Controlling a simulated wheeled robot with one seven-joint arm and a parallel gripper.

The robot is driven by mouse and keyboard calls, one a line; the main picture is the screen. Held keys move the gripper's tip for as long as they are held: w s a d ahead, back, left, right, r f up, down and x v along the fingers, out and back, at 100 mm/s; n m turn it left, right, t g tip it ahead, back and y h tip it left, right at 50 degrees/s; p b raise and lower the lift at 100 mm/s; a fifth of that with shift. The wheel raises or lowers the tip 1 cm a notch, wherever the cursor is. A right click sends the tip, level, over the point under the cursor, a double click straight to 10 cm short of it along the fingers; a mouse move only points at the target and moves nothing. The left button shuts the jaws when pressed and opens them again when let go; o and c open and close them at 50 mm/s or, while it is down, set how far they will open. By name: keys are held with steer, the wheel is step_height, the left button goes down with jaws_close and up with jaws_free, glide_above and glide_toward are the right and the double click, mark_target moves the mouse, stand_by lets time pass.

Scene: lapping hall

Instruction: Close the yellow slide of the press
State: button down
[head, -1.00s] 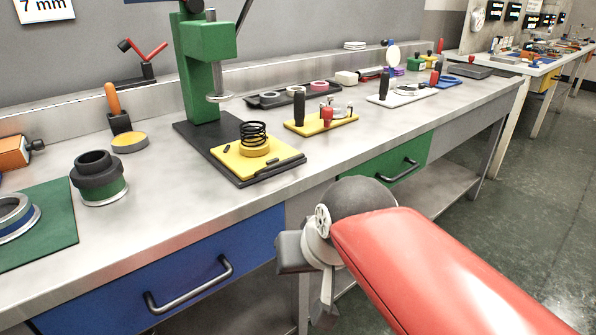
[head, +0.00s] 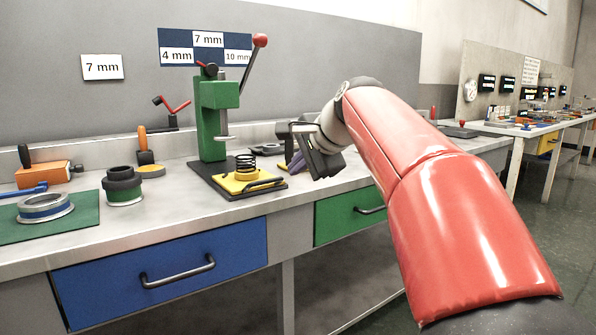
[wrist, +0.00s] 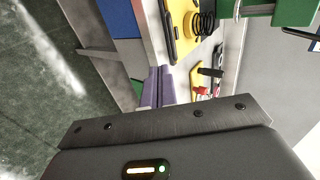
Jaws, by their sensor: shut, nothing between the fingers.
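The green press (head: 212,122) stands on a black base at the back of the bench, with a red-knobbed lever on top. Its yellow slide (head: 234,186) sits out in front of the column, with a black spring (head: 246,164) on a yellow ring on top and a dark handle along its front. My gripper (head: 294,164) is shut and empty, right of the slide and apart from it. In the wrist view, the purple fingers (wrist: 157,88) are together. The yellow slide (wrist: 179,22) and its dark handle (wrist: 169,40) lie beyond the fingertips, and part of the green press (wrist: 296,10) shows.
A blue drawer (head: 165,272) and a green drawer (head: 345,216) sit under the bench top. A black-and-green cylinder (head: 123,186) and a green mat (head: 80,225) are on the left. My arm hides much of the bench on the right. Small items (wrist: 202,90) lie near the fingers.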

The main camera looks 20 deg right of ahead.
steer(key=x, duration=0.6)
steer(key=r+x, duration=0.1)
steer(key=x, duration=0.2)
steer(key=shift+w+a+f, duration=0.2)
steer(key=shift+w+a, duration=0.05)
steer(key=shift+w, duration=0.35)
steer(key=shift+w+a+f, duration=0.1)
steer(key=shift+w+a, duration=0.05)
steer(key=shift+w, duration=0.4)
